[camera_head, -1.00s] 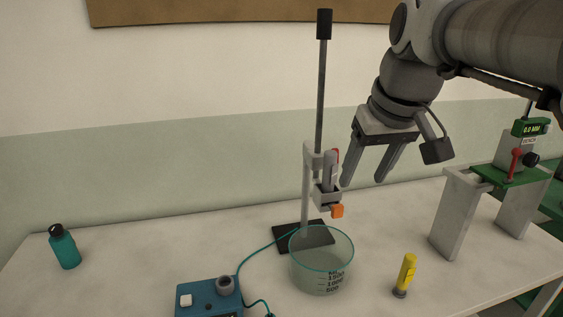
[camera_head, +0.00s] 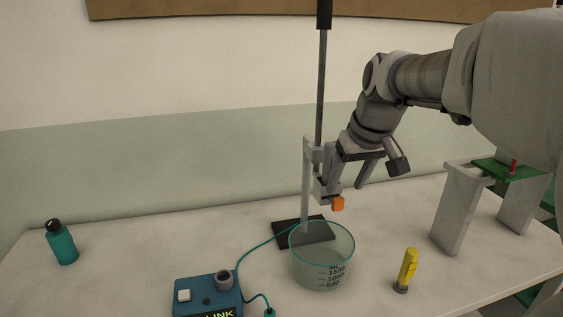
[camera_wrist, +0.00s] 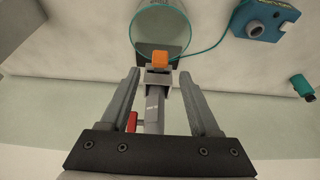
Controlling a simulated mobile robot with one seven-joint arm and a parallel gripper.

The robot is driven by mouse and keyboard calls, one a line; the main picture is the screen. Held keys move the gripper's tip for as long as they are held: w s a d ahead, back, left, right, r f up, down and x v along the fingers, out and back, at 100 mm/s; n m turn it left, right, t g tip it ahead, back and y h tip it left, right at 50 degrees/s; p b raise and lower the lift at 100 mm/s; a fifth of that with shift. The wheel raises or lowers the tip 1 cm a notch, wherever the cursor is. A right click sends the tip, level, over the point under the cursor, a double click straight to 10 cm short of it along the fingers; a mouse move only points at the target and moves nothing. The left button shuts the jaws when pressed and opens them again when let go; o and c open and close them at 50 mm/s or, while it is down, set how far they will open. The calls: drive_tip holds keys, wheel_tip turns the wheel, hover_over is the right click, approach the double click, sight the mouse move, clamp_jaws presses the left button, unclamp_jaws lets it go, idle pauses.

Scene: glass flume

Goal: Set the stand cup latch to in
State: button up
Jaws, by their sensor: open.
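The stand (camera_head: 320,90) is a dark upright rod on a black base, with a pale grey bracket on it. A small grey cup (camera_head: 319,187) sits low on the bracket. An orange tab (camera_head: 338,204), seemingly the latch, sticks out at the cup's front; it also shows in the wrist view (camera_wrist: 160,60). My gripper (camera_head: 345,191) is open at the cup, pointing down. In the wrist view its fingers (camera_wrist: 159,75) lie either side of a grey upright body (camera_wrist: 154,108), with gaps on both sides. The fingertips end just short of the orange tab. My gripper partly hides the cup in the head view.
A clear beaker (camera_head: 321,262) stands below and in front of the cup. A blue box (camera_head: 207,295) with a cable is at front left. A yellow tube (camera_head: 407,268) stands at right, near a grey bench frame (camera_head: 455,210). A teal bottle (camera_head: 62,244) is far left.

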sight(339, 199)
drive_tip(key=x, duration=0.5)
drive_tip(key=shift+w+f, duration=0.1)
drive_tip(key=shift+f, duration=0.2)
clamp_jaws()
idle(1.1)
